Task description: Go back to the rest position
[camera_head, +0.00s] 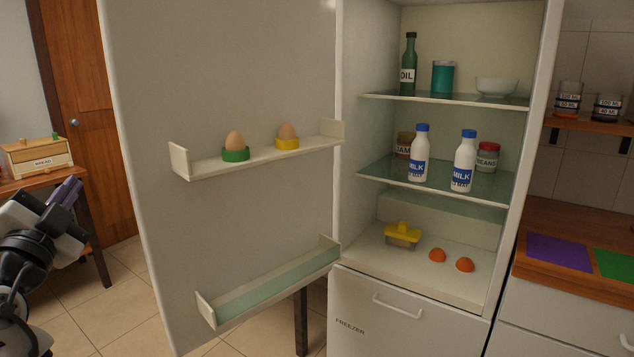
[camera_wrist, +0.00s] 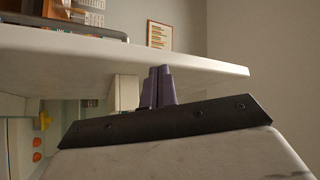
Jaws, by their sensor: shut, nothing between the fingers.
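My gripper (camera_head: 66,193) is at the left edge of the head view, raised in front of the open fridge door's left side. Its purple fingers are shut and empty. They also show in the wrist view (camera_wrist: 157,86), close together, with the white fridge door edge (camera_wrist: 200,66) beyond them. The fridge door (camera_head: 240,80) stands wide open to the left of the fridge. Its upper rack (camera_head: 205,168) holds two eggs in a green and a yellow cup. Its lower rack (camera_head: 270,290) looks empty.
The fridge's glass shelves hold an oil bottle (camera_head: 408,65), two milk bottles (camera_head: 418,155), jars and a bowl (camera_head: 497,87). A butter dish (camera_head: 402,236) and two orange pieces (camera_head: 438,255) sit at the bottom. A wooden table (camera_head: 60,178) bears a bread box (camera_head: 38,158). A counter (camera_head: 570,220) stands right.

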